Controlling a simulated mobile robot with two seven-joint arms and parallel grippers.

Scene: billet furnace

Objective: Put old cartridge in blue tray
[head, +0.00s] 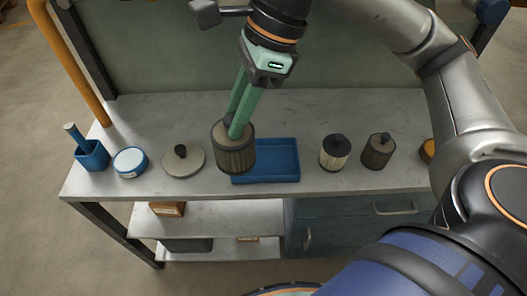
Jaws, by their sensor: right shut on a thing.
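My right gripper (234,130) has green fingers and is shut on the top of a brown, pleated cartridge (236,157). The cartridge hangs upright and looks raised above the bench, in front of the left end of the blue tray (280,172). It hides that end of the tray. The visible part of the tray is empty. A cream pleated cartridge (334,157) with a black top and a dark brown cartridge (377,155) stand on the bench right of the tray. My left gripper is not in view.
A round lid (195,167) with a black knob lies left of the tray. Farther left are a blue and white tin (130,160) and a blue holder (92,156) with a handled tool. An orange-yellow object (427,151) is partly hidden by my right arm.

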